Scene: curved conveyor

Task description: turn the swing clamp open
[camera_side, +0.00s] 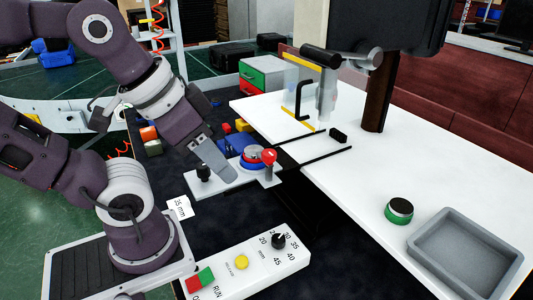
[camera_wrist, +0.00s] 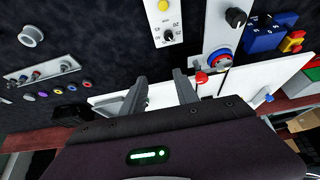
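The red ball knob (camera_side: 269,156) of what looks like the swing clamp stands on a short post at the right end of a white base plate (camera_side: 232,180). Beside it is a round blue and red part (camera_side: 252,162); a black knob (camera_side: 203,172) stands at the plate's left end. In the wrist view the red knob (camera_wrist: 201,77) is just right of my right finger, apart from it in the picture. My gripper (camera_wrist: 160,75) is open, with nothing seen between its fingers. In the side view my gripper (camera_side: 222,167) hangs over the plate, left of the round part.
A control box (camera_side: 240,263) with a dial and buttons lies in front. Blue, yellow and red blocks (camera_side: 243,125) sit behind the plate.

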